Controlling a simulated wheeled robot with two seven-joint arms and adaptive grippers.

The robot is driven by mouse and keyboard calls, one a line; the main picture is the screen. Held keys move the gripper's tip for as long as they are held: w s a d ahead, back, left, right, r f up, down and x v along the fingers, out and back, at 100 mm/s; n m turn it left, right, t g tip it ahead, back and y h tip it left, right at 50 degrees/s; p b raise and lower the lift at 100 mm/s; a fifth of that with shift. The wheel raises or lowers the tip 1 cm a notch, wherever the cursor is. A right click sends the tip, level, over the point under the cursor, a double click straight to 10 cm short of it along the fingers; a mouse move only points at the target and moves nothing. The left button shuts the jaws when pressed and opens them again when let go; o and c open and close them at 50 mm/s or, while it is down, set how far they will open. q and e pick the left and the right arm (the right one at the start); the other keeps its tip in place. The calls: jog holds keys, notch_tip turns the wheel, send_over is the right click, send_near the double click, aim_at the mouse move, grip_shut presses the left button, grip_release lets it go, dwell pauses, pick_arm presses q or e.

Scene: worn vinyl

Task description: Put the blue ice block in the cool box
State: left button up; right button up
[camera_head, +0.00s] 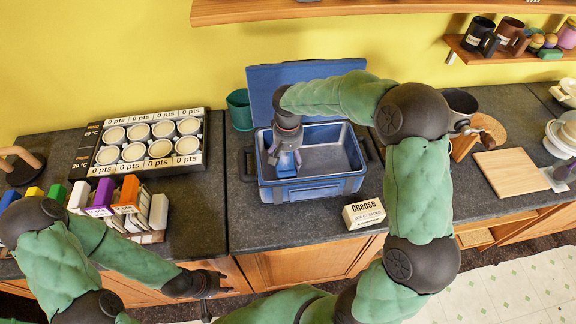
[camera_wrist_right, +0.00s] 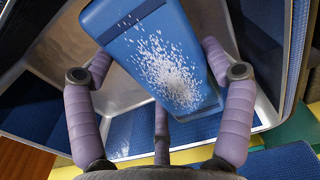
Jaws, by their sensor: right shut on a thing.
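The blue cool box (camera_head: 325,188) stands on the dark counter with its lid (camera_head: 262,90) raised at the back. My right gripper (camera_head: 284,158) points down over the left part of the box's opening. It is shut on the blue ice block (camera_wrist_right: 135,50), which has a white frosty speckle; the block also shows in the head view (camera_head: 286,166). The block is tilted in the wrist view, with the box's inside around it. I cannot tell whether it touches the floor of the box. My left gripper (camera_head: 222,285) is low in front of the counter's edge, away from the box; its finger opening is unclear.
A cheese pack (camera_head: 364,213) lies close to the box's front right. A teal cup (camera_head: 240,110) stands behind left. A wooden board (camera_head: 508,172) lies at the right.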

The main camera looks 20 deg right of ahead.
aim_at(288, 155)
notch_tip(288, 155, down, 5)
jog(key=shift+r+b, duration=0.2)
jog(key=shift+b, duration=0.25)
jog(key=shift+w+f, duration=0.25)
jog(key=shift+f, duration=0.1)
jog(key=shift+f, duration=0.15)
jog(key=o, duration=1.3)
jog(key=shift+s, duration=0.1)
jog(key=shift+r, duration=0.45)
notch_tip(288, 155, up, 12)
jog(key=shift+f+p, duration=0.2)
jog(key=shift+p, duration=0.9)
